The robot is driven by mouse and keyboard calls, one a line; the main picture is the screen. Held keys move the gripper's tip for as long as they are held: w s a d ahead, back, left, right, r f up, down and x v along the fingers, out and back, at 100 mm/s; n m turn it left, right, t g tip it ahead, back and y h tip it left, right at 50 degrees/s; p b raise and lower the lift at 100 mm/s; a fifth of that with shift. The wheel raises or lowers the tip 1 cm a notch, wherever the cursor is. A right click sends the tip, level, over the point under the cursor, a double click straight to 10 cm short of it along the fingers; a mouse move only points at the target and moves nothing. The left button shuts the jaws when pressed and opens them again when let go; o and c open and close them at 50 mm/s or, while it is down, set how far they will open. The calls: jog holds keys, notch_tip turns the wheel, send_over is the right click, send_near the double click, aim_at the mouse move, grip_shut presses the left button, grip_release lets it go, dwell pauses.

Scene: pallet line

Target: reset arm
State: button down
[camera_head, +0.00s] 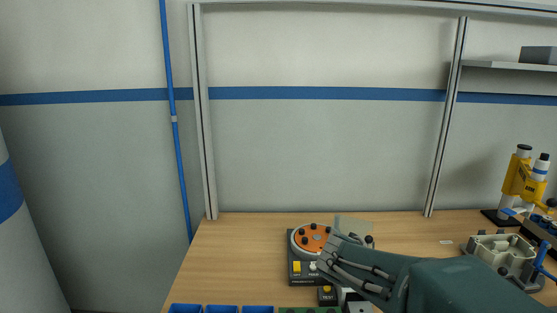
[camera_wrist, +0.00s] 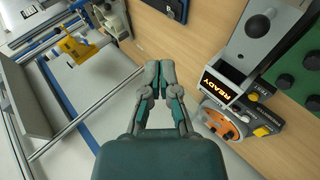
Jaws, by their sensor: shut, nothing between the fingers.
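My gripper (camera_wrist: 160,72) shows in the middle of the wrist view with its fingertips together and nothing between them. In the head view my gripper (camera_head: 332,254) is at the end of my teal arm, which reaches in from the lower right. It overlaps the right side of a dark device with an orange disc (camera_head: 309,238). That orange disc also shows in the wrist view (camera_wrist: 222,122), to the right of the gripper and apart from it in the picture. My arm and gripper hide part of the device and the bench behind them.
The wooden bench (camera_head: 240,250) is clear at left. Blue bins (camera_head: 221,309) line its near edge. A grey housing (camera_head: 500,252) and a yellow microscope-like instrument (camera_head: 520,180) stand at right. A metal frame post (camera_head: 447,115) rises behind. A READY display (camera_wrist: 217,85) shows in the wrist view.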

jog(key=s+a+r+t+y, duration=0.1)
jog(key=s+a+y, duration=0.3)
jog(key=s, duration=0.5)
jog(key=s+a+m+t+y, duration=0.1)
jog(key=s+a+y, duration=0.3)
jog(key=s, duration=0.5)
jog(key=shift+s+a+r+y, duration=0.25)
jog(key=shift+a+r+y, duration=0.15)
jog(key=shift+y, duration=0.2)
